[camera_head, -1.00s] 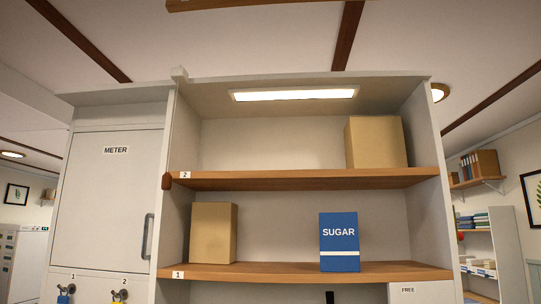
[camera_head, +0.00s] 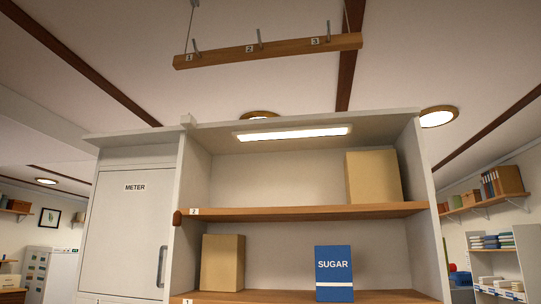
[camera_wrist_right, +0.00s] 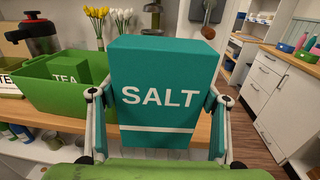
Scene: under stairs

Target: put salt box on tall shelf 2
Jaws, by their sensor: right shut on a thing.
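The teal salt box (camera_wrist_right: 165,70) fills the middle of the right wrist view, its label facing the camera. My right gripper (camera_wrist_right: 158,110) is shut on it, with one finger at each side. A wooden counter shows behind and below the box; I cannot tell whether the box touches it. In the head view, tall shelf 2 (camera_head: 290,212) is the upper wooden board, marked with a 2 at its left end. A plain cardboard box stands at its right end (camera_head: 373,177). Its left and middle are bare. My left gripper is in neither view.
On lower shelf 1 (camera_head: 240,296) stand a cardboard box (camera_head: 222,262) and a blue sugar box (camera_head: 334,273). A hook rail (camera_head: 268,50) hangs from the ceiling. A green crate (camera_wrist_right: 45,100) holding a tea box (camera_wrist_right: 78,71) is left of the salt box.

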